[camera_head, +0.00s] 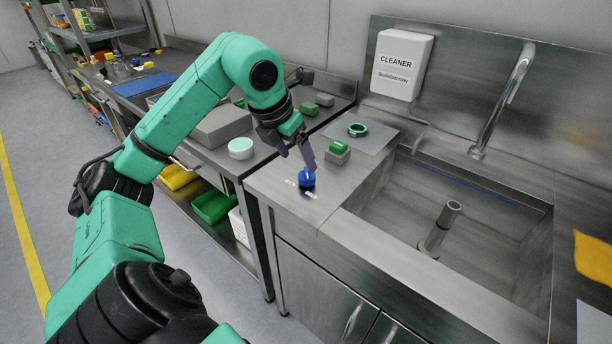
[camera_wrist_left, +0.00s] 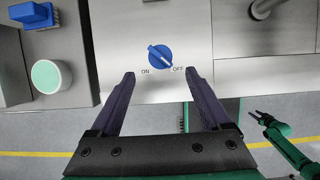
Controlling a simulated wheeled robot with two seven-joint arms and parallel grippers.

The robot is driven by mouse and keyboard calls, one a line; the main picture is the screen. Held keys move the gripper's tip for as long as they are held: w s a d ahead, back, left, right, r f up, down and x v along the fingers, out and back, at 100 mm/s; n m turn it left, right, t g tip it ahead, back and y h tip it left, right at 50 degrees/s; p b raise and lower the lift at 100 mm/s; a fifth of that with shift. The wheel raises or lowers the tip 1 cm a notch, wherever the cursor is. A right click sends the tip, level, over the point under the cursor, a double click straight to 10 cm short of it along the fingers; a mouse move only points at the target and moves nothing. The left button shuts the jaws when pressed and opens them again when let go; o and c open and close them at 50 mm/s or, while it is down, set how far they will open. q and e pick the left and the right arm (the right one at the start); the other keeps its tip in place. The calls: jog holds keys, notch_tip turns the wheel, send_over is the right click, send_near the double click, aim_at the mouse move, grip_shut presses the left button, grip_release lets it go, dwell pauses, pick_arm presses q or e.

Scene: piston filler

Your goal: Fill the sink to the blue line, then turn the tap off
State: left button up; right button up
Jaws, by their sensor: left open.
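The blue tap knob (camera_head: 307,179) sits on the steel counter left of the sink. In the left wrist view the knob (camera_wrist_left: 160,58) lies between ON and OFF labels, its white mark slanted. My left gripper (camera_head: 296,154) is open just above the knob; in its wrist view the fingertips (camera_wrist_left: 160,76) are apart, with the knob just beyond them. The sink (camera_head: 385,222) has a blue line (camera_head: 465,185) on its back wall. The tap spout (camera_head: 505,95) shows no clear stream, and no water surface is evident. My right gripper (camera_wrist_left: 257,117) looks open and empty, away from the knob.
A standpipe (camera_head: 440,228) stands in the sink. A green block on a grey base (camera_head: 338,152) and a green ring (camera_head: 357,130) are behind the knob. A cleaner dispenser (camera_head: 402,64) hangs on the backsplash. A round green-topped tub (camera_head: 241,148) stands on the left bench.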

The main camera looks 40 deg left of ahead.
aim_at(306, 175)
pick_arm(q)
jog(key=x, duration=0.6)
jog(key=shift+w+f, duration=0.1)
jog(key=shift+w, duration=0.1)
jog(key=shift+w+f, duration=0.15)
jog(key=shift+f, duration=0.35)
pick_arm(e)
jog(key=shift+w+a, duration=0.2)
jog(key=shift+w, duration=1.05)
pick_arm(q)
grip_shut()
pick_arm(e)
jog(key=shift+s+d, duration=0.1)
jog(key=shift+s, duration=0.1)
